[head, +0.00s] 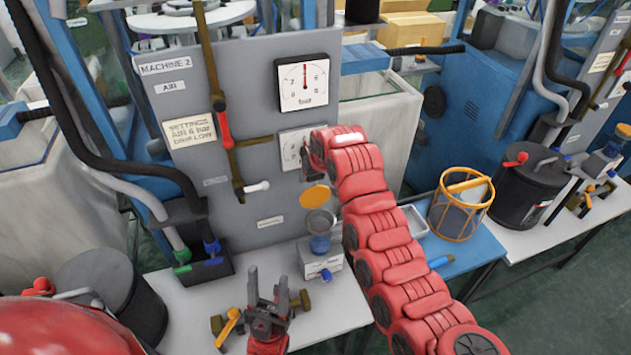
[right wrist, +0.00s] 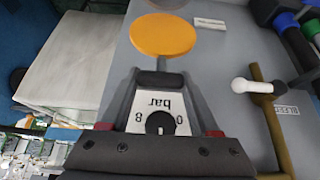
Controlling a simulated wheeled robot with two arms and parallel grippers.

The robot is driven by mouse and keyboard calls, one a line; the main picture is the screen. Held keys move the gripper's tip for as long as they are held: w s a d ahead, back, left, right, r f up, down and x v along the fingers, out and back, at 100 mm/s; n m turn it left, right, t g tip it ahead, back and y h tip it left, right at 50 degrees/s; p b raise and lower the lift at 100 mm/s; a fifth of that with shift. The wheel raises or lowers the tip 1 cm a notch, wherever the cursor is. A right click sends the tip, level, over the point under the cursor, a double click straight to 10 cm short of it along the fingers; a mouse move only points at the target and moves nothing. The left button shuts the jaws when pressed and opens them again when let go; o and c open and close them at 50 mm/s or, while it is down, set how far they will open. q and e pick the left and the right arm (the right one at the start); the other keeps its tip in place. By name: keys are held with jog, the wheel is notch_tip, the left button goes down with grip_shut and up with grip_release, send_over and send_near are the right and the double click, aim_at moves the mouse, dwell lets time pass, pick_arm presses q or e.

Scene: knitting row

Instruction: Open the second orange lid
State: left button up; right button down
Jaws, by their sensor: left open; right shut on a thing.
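The orange lid (head: 314,195) is a round disc above a blue-bodied jar (head: 320,243) with a grey round top, in front of the MACHINE 2 panel (head: 245,110). The lid also shows in the right wrist view (right wrist: 162,34), just beyond my fingertips. My right gripper (right wrist: 161,73) is shut at a short dark stem at the lid's edge. My left gripper (head: 268,290) is open and empty, low over the white table, left of the jar.
A brass valve with an orange handle (head: 230,322) is beside my left gripper. Gauges (head: 304,84) and a brass pipe with a white lever (head: 256,187) are on the panel. An orange-rimmed basket (head: 437,214) and a black pot (head: 527,190) stand right.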

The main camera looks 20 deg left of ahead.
jog(key=shift+w, duration=0.15)
jog(key=shift+a, duration=0.1)
jog(key=c, duration=0.5)
grip_release()
jog(key=shift+c, duration=0.2)
jog(key=o, duration=0.4)
jog(key=shift+f, duration=0.1)
jog(key=shift+b+v, duration=1.25)
jog(key=shift+v, duration=7.5)
